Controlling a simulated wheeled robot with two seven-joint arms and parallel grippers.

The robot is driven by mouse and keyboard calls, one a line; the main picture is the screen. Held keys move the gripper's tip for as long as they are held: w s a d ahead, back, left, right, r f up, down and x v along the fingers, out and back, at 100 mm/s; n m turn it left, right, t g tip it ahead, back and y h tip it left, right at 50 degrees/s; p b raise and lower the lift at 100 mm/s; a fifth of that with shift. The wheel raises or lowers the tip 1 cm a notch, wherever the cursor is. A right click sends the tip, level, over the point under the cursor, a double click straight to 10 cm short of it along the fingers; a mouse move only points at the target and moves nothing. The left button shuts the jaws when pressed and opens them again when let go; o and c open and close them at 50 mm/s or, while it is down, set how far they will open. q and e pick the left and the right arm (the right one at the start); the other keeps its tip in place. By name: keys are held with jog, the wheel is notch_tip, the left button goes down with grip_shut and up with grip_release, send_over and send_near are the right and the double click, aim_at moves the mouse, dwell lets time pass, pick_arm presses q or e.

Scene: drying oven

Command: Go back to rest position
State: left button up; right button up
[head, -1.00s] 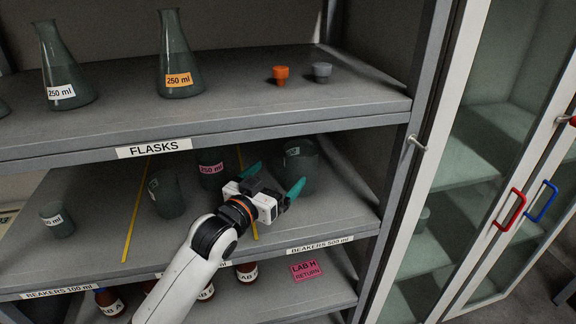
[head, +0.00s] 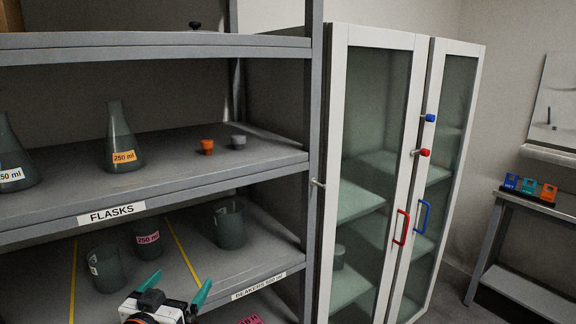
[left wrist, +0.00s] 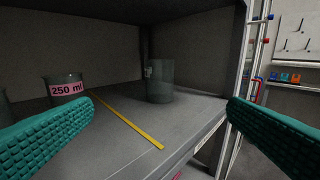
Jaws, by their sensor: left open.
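My left gripper (head: 178,290) shows at the bottom of the head view, in front of the beaker shelf, with its teal fingers spread and nothing between them. In the left wrist view both teal fingers (left wrist: 165,132) stand wide apart at the sides. Ahead of them a clear beaker (left wrist: 160,82) stands upright on the shelf, apart from the fingers. It also shows in the head view (head: 230,226). A beaker with a pink 250 ml label (left wrist: 67,90) stands to the left, past a yellow strip (left wrist: 128,122). My right gripper is not in view.
The shelf above, labelled FLASKS (head: 111,213), holds flasks (head: 121,140) and an orange stopper (head: 207,147) and grey stopper (head: 239,142). A glass-doored cabinet (head: 372,170) stands right of the rack. A side table (head: 495,240) is at far right, with open floor before it.

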pick_arm(q)
jog(key=s+d+f+g+y, duration=0.25)
jog(key=s+f+g, duration=0.65)
jog(key=s+f, duration=0.9)
jog(key=s+a+f+g, duration=0.1)
jog(key=s+f+g, duration=0.4)
jog(key=s, duration=0.7)
notch_tip(320, 180, down, 24)
jog(key=f, duration=0.1)
jog(key=s+a+f+g, duration=0.2)
jog(key=s+a+f, duration=0.1)
jog(key=s+f, duration=1.4)
jog(key=shift+y, duration=0.45)
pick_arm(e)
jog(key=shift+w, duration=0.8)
pick_arm(q)
jog(key=shift+s, duration=0.1)
jog(key=shift+c, duration=0.5)
